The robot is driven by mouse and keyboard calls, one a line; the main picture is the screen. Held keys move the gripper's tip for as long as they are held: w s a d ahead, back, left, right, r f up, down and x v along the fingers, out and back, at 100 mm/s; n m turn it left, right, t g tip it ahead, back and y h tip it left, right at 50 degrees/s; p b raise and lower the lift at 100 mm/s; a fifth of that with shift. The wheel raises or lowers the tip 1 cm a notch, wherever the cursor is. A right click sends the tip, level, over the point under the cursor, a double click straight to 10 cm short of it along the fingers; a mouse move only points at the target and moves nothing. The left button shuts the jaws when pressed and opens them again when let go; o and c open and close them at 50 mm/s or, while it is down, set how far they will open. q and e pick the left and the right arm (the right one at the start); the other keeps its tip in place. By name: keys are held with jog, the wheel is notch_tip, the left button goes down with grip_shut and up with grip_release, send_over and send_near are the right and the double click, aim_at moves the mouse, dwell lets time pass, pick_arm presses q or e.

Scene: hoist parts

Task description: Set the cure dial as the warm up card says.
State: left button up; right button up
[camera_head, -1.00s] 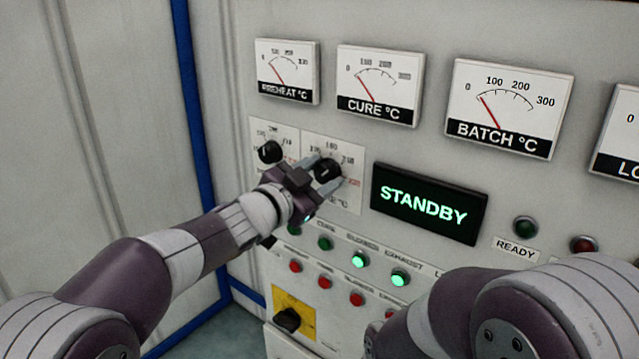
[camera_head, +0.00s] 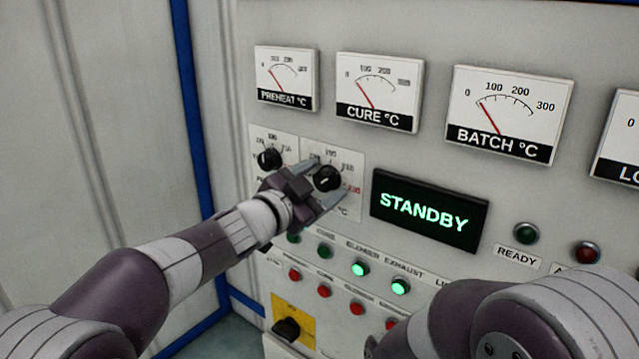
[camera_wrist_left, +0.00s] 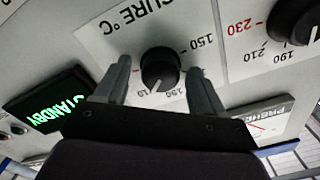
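The cure dial (camera_head: 327,178) is a black round knob with a white pointer mark on a white scale plate. My left gripper (camera_head: 328,179) is at this dial. In the left wrist view the open fingers (camera_wrist_left: 161,80) stand either side of the cure dial (camera_wrist_left: 160,68), with a gap on each side. There the picture is upside down, and the pointer mark slants to the lower left; the figure beside it is too blurred to read surely. The cure meter (camera_head: 378,92) has its needle near the low end. My right gripper is out of view. No warm up card shows.
The preheat dial (camera_head: 269,158) sits close left of the cure dial. A display (camera_head: 429,208) reads STANDBY. Below are rows of green and red buttons, with blower (camera_head: 360,268) and exhaust (camera_head: 400,286) lit. A black switch (camera_head: 287,329) is on a yellow plate. My right arm covers the lower right.

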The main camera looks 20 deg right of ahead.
pick_arm(q)
jog(key=shift+a, duration=0.1)
jog(key=b+v, duration=0.3)
jog(key=v, duration=0.9)
jog(key=shift+s+a+b, duration=0.15)
jog(key=shift+s+b, duration=0.1)
jog(key=shift+b, duration=0.15)
jog(key=w+a+f+n+y, duration=0.1)
jog(key=a+f+n+y, duration=0.95)
jog(key=f, duration=0.75)
jog(key=s+a+f+n+g+y, duration=0.2)
jog(key=s+a+f+n+g, duration=0.1)
jog(key=s+a+f+g, duration=0.2)
jog(key=s+a+f+n+g+y, duration=0.1)
jog(key=s+a+f+n+g, duration=0.2)
jog(key=s+a+f, duration=0.6)
jog(key=s+f+g, duration=0.1)
jog(key=s+f, duration=0.1)
jog(key=s, duration=0.3)
jog(key=shift+s+g+y, duration=0.3)
jog(key=shift+g+y, duration=0.05)
jog(key=shift+g, duration=0.05)
